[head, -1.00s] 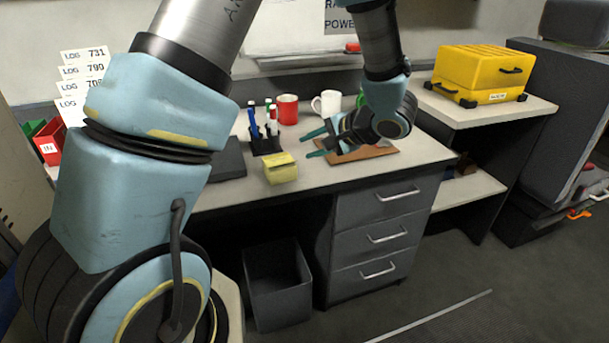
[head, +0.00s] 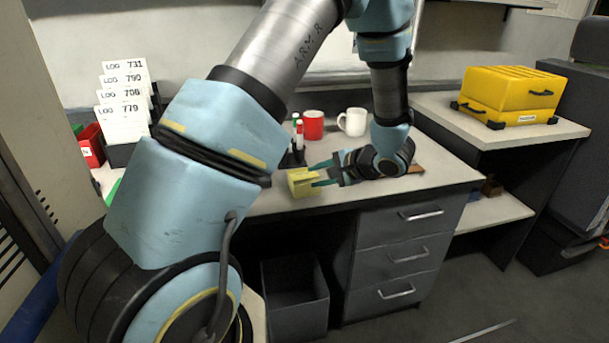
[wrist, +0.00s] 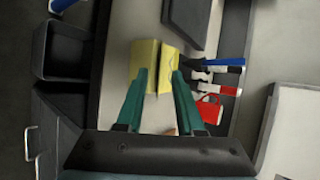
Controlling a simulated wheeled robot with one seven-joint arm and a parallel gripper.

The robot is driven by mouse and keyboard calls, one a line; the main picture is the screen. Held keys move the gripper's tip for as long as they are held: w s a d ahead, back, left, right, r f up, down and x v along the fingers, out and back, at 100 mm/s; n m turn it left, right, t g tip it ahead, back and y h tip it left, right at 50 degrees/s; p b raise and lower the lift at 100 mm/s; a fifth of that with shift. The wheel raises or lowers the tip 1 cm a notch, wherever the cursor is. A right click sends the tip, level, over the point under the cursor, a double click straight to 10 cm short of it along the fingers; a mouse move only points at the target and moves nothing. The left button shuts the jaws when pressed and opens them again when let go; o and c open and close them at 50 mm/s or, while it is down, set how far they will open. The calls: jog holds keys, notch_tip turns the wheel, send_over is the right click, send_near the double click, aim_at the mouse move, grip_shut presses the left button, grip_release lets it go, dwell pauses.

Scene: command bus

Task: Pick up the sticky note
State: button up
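The sticky note (head: 301,183) is a yellow block-like pad near the front edge of the desk in the head view. In the wrist view its yellow faces (wrist: 145,55) lie straight ahead between and beyond my fingertips. My gripper (head: 318,175) points left at the pad with its two teal fingers apart. The gripper also shows in the wrist view (wrist: 160,72), with yellow visible between the fingers. The fingertips overlap the pad's near side in both views. I cannot tell whether they touch it.
A pen holder (head: 292,158), a red mug (head: 313,125) and a white mug (head: 352,122) stand behind the pad. A brown board (head: 417,170) lies right of my gripper. A drawer unit (head: 398,250) and grey bin (head: 296,295) are below the desk.

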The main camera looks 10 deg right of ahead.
jog(key=shift+w+a+f, duration=0.35)
jog(key=shift+c, duration=0.4)
grip_shut()
dwell(0.8)
